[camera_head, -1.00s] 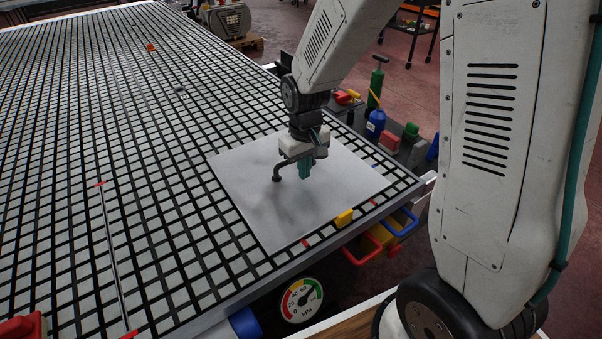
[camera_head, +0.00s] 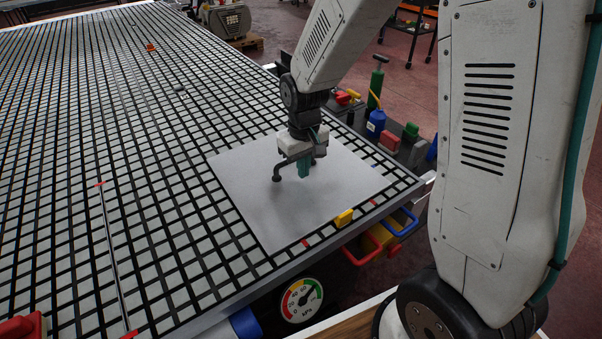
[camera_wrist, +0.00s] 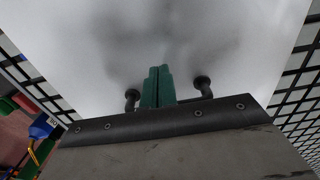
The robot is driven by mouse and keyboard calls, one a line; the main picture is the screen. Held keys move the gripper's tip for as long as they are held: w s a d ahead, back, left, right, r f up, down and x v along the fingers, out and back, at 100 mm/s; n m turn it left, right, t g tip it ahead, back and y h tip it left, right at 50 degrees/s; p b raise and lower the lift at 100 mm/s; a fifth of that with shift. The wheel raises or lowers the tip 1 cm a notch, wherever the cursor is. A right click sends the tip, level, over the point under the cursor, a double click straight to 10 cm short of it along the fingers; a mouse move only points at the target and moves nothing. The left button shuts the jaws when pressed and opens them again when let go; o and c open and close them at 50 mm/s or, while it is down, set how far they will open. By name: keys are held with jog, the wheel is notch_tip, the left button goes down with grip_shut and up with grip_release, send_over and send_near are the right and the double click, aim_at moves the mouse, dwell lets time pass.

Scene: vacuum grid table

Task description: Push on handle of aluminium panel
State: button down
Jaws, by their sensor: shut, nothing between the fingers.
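The aluminium panel (camera_head: 325,205) is a plain grey sheet lying flat on the near right corner of the grid table. A dark handle (camera_head: 283,168) with a bent bar stands on it; one round foot shows in the head view. In the wrist view, two dark round-ended posts of the handle (camera_wrist: 203,83) flank my fingers. My gripper (camera_head: 303,170) is shut and empty, with teal fingers pointing down at the handle. The fingers (camera_wrist: 158,72) hide the middle of the bar, so I cannot tell whether they touch it.
The black-and-white grid table (camera_head: 120,130) is mostly clear to the left. A yellow block (camera_head: 344,217) sits at the panel's near edge. A pressure gauge (camera_head: 301,299) hangs below the table edge. A blue bottle (camera_head: 376,123) and other tools stand behind on the right.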

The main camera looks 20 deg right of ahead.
jog(key=shift+w+a, duration=0.2)
jog(key=shift+w, duration=0.95)
jog(key=shift+w+r, duration=0.1)
jog(key=shift+w, duration=0.15)
dwell(1.4)
jog(key=shift+s, duration=0.15)
dwell(0.3)
jog(key=shift+s+d, duration=0.15)
jog(key=shift+s, duration=0.75)
jog(key=shift+s+d, duration=0.15)
jog(key=shift+s, duration=0.7)
notch_tip(320, 180, up, 8)
jog(key=shift+s, duration=0.15)
